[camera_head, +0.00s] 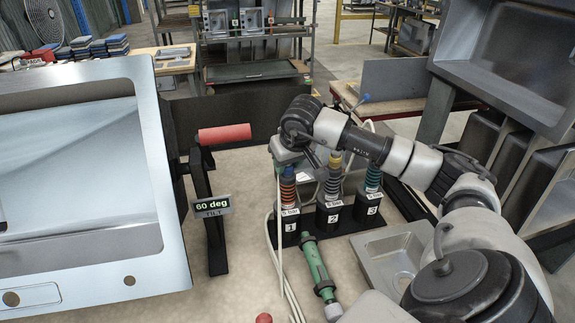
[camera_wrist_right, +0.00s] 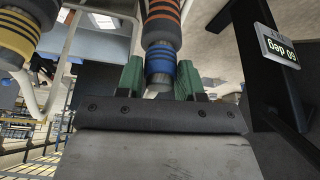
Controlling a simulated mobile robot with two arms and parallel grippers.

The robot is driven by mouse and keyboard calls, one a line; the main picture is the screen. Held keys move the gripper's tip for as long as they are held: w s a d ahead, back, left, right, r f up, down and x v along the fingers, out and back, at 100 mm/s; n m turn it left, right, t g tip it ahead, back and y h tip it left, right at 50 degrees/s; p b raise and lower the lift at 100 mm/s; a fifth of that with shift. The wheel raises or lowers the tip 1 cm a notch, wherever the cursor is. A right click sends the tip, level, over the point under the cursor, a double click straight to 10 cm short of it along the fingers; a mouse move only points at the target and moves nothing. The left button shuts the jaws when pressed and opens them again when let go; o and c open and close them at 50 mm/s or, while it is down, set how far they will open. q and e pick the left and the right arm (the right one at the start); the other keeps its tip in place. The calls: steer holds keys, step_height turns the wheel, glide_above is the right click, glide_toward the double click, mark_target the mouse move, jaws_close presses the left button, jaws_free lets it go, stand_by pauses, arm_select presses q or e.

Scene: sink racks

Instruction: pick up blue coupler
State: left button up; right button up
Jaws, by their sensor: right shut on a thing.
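The blue coupler (camera_head: 288,188), with a blue band on top and orange ribs below, is upright in the black holder marked 1. My right gripper (camera_head: 287,163) is at its top, coming down from above. In the right wrist view, the green-padded fingers (camera_wrist_right: 161,84) are shut on the blue band of the coupler (camera_wrist_right: 160,66), one on each side. Its lower end is hidden in the holder. My left gripper is not in view.
A yellow-banded coupler (camera_head: 333,177) stands in holder 2, and another coupler (camera_head: 373,182) in holder 3. A green tool (camera_head: 318,266) lies in front. A tilted sink (camera_head: 150,130) and red-handled stand (camera_head: 225,134) are left; a small basin (camera_head: 405,238) is right.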

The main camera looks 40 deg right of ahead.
steer(key=shift+r, duration=0.55)
step_height(320, 180, up, 2)
steer(key=shift+r+b, duration=0.25)
steer(key=shift+b, duration=0.15)
steer(key=s+d+r+b, duration=0.4)
steer(key=s+r, duration=0.3)
steer(key=s, duration=0.3)
steer(key=shift+s+d+r, duration=0.2)
steer(key=shift+s+d, duration=0.15)
